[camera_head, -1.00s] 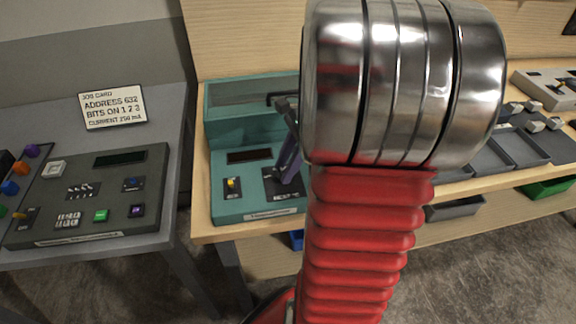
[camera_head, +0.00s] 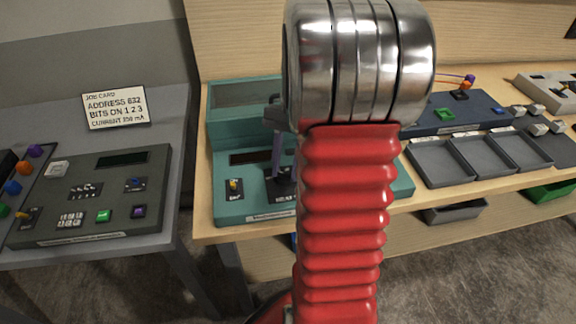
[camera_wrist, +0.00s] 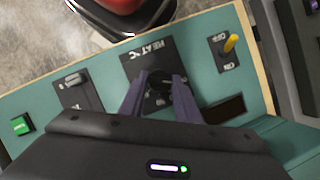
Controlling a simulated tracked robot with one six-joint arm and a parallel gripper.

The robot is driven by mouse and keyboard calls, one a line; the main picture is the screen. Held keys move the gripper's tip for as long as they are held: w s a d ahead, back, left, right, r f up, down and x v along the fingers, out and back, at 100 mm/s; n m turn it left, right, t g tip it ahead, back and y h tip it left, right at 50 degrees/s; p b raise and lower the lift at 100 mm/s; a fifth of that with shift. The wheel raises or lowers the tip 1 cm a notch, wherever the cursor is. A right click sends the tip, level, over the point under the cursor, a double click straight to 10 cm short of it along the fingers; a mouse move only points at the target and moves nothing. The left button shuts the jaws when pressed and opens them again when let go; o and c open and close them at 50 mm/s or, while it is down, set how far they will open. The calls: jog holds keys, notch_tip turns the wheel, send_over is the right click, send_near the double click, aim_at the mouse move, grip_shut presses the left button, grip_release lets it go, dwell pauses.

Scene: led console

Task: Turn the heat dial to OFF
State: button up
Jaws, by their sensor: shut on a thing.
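The heat dial (camera_wrist: 157,88) is a dark knob on a black plate marked HEAT °C (camera_wrist: 146,62), on the teal console (camera_wrist: 205,85). In the wrist view my gripper (camera_wrist: 156,84) has its two purple fingers on either side of the knob, shut on it. The fingers hide much of the dial, and I cannot read its pointer or an OFF mark on it. In the head view my gripper (camera_head: 279,168) reaches down onto the same plate, and my arm covers the console's right part.
A yellow toggle switch (camera_wrist: 231,43) marked OFF and ON sits beside the heat plate. On its other side are a slider (camera_wrist: 75,83) and a green button (camera_wrist: 20,125). A grey console (camera_head: 85,195) stands on the left table. Grey trays (camera_head: 478,155) lie to the right.

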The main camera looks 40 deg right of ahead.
jog(key=shift+s+a+f+n+g, duration=0.1)
jog(key=shift+s+a+n+g, duration=0.15)
jog(key=shift+n, duration=0.45)
jog(key=shift+w+d, duration=0.1)
jog(key=o, duration=1)
jog(key=shift+o, duration=0.2)
jog(key=shift+w+d, duration=0.1)
jog(key=shift+w+d+r, duration=0.2)
jog(key=shift+r, duration=0.45)
jog(key=v, duration=1.2)
jog(key=shift+r, duration=0.25)
